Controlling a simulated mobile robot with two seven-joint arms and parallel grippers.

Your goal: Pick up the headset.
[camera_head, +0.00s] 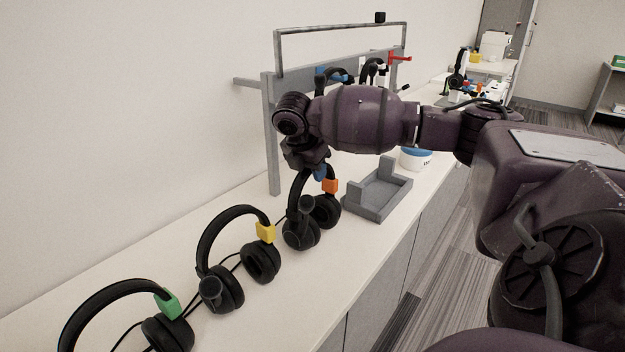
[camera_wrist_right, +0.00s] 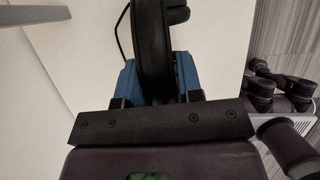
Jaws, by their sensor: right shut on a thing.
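Three black headsets stand in a row on the white counter in the head view: one with a green tag (camera_head: 168,303), one with a yellow tag (camera_head: 265,232) and one with an orange tag (camera_head: 330,186). My right gripper (camera_head: 319,171) is at the top of the orange-tagged headset (camera_head: 301,228), its fingers around the headband. In the right wrist view the blue fingers (camera_wrist_right: 158,80) are shut on the black band (camera_wrist_right: 153,45), one on each side. The earcups hang at or just above the counter; I cannot tell if they touch. My left gripper is out of view.
A grey cradle (camera_head: 377,190) sits on the counter (camera_head: 300,290) right of the orange-tagged headset. A grey rack (camera_head: 269,130) with hooks and hanging headsets stands behind my right arm. A white and blue round container (camera_head: 415,160) is beyond the cradle.

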